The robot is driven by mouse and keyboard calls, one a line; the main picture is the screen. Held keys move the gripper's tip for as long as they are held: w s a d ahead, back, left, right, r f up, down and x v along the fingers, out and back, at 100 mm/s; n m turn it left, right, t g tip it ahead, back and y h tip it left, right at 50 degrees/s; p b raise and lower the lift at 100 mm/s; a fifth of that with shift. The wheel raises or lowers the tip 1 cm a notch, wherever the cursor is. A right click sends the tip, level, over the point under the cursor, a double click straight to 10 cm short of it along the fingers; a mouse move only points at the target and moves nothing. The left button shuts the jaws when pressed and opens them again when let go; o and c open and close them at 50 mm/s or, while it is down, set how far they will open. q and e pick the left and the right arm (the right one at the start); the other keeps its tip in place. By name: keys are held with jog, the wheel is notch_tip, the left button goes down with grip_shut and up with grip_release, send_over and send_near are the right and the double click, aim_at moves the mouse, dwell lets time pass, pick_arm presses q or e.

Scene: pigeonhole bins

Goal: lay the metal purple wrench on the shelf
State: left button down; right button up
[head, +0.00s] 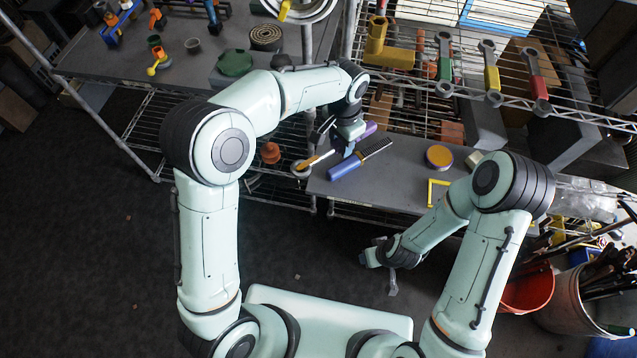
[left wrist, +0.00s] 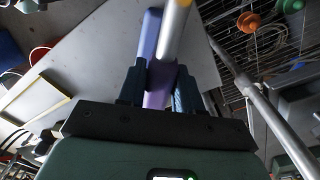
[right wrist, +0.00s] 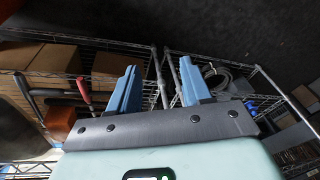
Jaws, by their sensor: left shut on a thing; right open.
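The purple wrench (head: 369,130) is in my left gripper (head: 345,143), which is shut on its purple grip, just above the grey shelf board. In the left wrist view the purple grip (left wrist: 157,97) sits between the fingers, and a silver shaft (left wrist: 175,40) runs out beyond them with an orange patch at its far end. In the head view a silver ring with an orange stretch lies in line with it at the board's left end. I cannot tell whether it touches the board (head: 400,185). My right gripper (right wrist: 158,90) is open and empty, low in front of the shelf.
A blue-handled brush (head: 345,167) lies on the board close to the wrench. A round orange-topped tin (head: 439,157) and a yellow frame (head: 431,190) lie farther right. Green, yellow (head: 491,72) and red wrenches are on the wire rack above. A red bucket (head: 527,290) stands at right.

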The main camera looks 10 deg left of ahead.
jog(key=w+a+r+n+t, duration=0.2)
jog(key=w+a+r+n, duration=0.25)
jog(key=r+n, duration=0.3)
jog(key=n+t+y, duration=0.1)
jog(key=n+t, duration=0.7)
jog(key=n, duration=0.4)
send_near(313, 165)
jog(key=x, duration=1.1)
jog(key=shift+w+f, duration=0.1)
jog(key=shift+f, duration=0.1)
grip_shut()
pick_arm(q)
jog(key=c, duration=0.7)
grip_release()
